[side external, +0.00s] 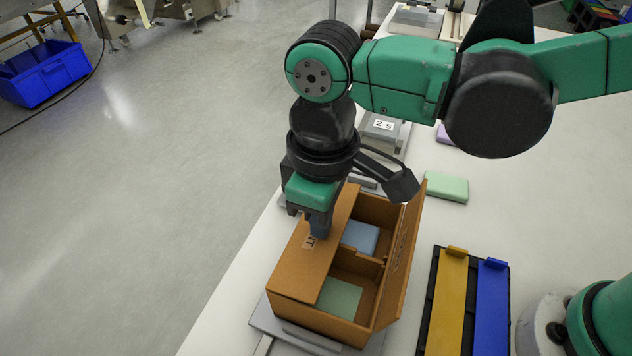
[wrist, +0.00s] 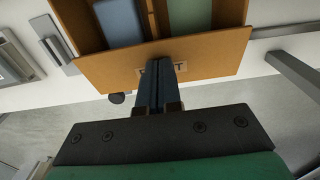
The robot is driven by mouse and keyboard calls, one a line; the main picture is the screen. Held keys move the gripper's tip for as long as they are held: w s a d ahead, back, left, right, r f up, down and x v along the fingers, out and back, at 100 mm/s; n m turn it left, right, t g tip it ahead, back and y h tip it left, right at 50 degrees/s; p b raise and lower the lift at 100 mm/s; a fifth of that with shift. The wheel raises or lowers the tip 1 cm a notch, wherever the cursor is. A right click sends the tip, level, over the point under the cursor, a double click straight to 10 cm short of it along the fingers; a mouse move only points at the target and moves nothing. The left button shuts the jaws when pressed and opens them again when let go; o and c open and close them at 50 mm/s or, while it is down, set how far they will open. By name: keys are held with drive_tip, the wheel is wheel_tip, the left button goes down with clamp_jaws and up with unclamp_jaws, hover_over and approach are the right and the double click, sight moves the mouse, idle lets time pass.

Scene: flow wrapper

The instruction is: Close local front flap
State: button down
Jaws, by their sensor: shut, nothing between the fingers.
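An open brown box (side external: 318,320) sits on a grey plate on the table, with a divider between two compartments. A blue block (side external: 360,237) lies in the far compartment and a green block (side external: 340,297) in the near one. The labelled flap (side external: 303,268) on the left lies roughly flat over the left part of the opening; its label is partly hidden by my fingers. It also shows in the wrist view (wrist: 210,62). The right flap (side external: 401,262) stands up, leaning outward. My gripper (side external: 319,234) is shut and empty, fingertips pointing down at the labelled flap, at or very near its surface (wrist: 158,70).
A black tray with a yellow strip (side external: 446,305) and a blue strip (side external: 489,308) lies right of the box. A green block (side external: 446,187) lies on the table behind it. A numbered fixture (side external: 383,126) stands farther back. Open floor is on the left, with a blue bin (side external: 43,73).

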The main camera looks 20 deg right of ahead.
drive_tip(key=shift+f, duration=0.35)
drive_tip(key=shift+r, duration=3.55)
drive_tip(key=w+d+f+m+t, duration=0.1)
drive_tip(key=d+m+t, duration=0.2)
drive_tip(key=d, duration=0.8)
drive_tip(key=w+d+f+m+t, duration=0.1)
drive_tip(key=d+m+t, duration=0.3)
drive_tip(key=d, duration=0.8)
drive_tip(key=shift+w+d+f+m, duration=0.2)
drive_tip(key=shift+f+m, duration=0.4)
drive_tip(key=shift+m, duration=0.4)
